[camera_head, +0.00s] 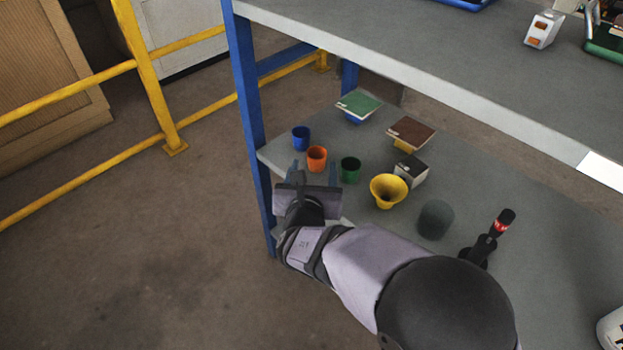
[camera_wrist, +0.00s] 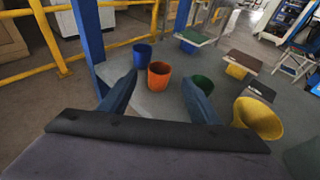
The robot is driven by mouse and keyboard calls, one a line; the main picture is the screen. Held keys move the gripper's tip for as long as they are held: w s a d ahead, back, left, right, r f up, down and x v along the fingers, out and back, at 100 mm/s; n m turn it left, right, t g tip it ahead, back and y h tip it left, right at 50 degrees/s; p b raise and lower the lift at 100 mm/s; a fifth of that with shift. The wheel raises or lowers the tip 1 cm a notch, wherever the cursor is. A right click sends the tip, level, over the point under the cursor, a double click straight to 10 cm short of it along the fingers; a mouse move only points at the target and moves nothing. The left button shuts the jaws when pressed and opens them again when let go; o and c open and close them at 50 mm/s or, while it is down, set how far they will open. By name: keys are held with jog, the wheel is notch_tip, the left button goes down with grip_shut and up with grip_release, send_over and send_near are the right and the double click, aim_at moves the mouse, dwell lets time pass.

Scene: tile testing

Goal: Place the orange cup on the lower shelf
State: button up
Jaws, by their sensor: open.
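The orange cup (camera_head: 317,158) stands upright on the grey lower shelf (camera_head: 480,180), near its left end. A blue cup (camera_head: 301,138) stands behind it to the left, and a green cup (camera_head: 350,169) to its right. My gripper (camera_head: 312,172) is open and empty, just in front of the orange cup. In the wrist view the orange cup (camera_wrist: 159,75) shows beyond and between the two open fingers (camera_wrist: 160,95), apart from them. The green cup (camera_wrist: 202,87) is partly hidden behind the right finger.
A yellow flared cup (camera_head: 388,191), a dark grey cylinder (camera_head: 435,219) and tile-topped blocks, one with a green tile (camera_head: 358,104) and one brown (camera_head: 411,132), stand on the lower shelf. A blue post (camera_head: 249,110) rises at its left.

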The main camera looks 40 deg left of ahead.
jog(key=shift+v, duration=2.4)
